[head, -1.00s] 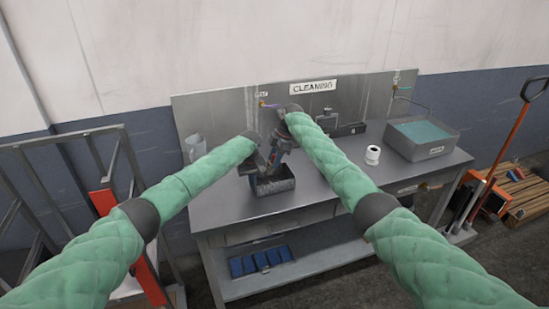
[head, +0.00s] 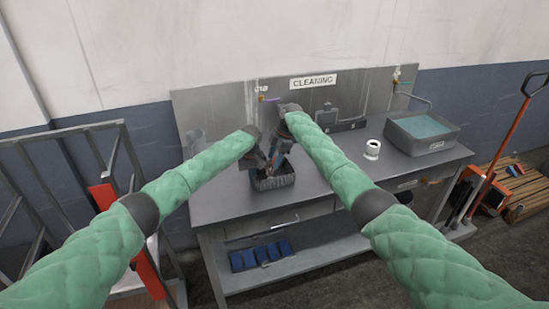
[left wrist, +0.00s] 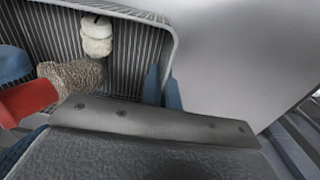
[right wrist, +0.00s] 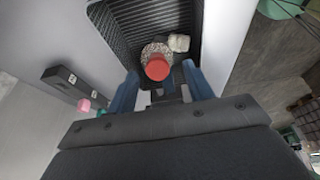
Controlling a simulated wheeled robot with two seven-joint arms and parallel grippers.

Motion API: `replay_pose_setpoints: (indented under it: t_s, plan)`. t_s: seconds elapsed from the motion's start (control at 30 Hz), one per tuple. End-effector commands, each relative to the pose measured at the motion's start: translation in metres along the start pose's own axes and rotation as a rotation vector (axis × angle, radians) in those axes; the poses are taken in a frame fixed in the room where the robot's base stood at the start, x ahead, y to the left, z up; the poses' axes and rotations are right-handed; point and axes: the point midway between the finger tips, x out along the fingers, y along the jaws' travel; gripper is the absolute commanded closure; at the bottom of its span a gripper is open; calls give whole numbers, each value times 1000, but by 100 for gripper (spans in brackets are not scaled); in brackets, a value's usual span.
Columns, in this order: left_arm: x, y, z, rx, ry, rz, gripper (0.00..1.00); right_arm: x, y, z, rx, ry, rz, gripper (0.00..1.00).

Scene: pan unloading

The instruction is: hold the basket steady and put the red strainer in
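The dark grey ribbed basket (head: 272,184) stands on the bench; its ribbed wall fills much of the left wrist view (left wrist: 125,50). The red strainer, with a red end (right wrist: 157,67) and a tan mesh part (left wrist: 72,76), is inside it, its red end also at the left of the left wrist view (left wrist: 28,98).
A small white item (left wrist: 97,38) lies in the basket beside the strainer's mesh. A white cup-like item (head: 372,149) and a grey tub of greenish liquid (head: 420,148) stand on the bench to the right. The bench top (head: 325,176) between is clear. Blue blocks (head: 262,254) lie on the lower shelf.

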Motion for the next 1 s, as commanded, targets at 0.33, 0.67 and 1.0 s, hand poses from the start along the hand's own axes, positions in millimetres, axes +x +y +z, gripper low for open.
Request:
replay_pose_setpoints:
  t_s: [0.33,0.67,1.0]
  plan:
    - [0,0,0,0,0,0,100,-1,0,0,0,0,0,38]
    - [0,0,0,0,0,0,100,-42,1,1,-1,0,2,38]
    - [0,0,0,0,0,0,100,-101,1,1,1,0,1,38]
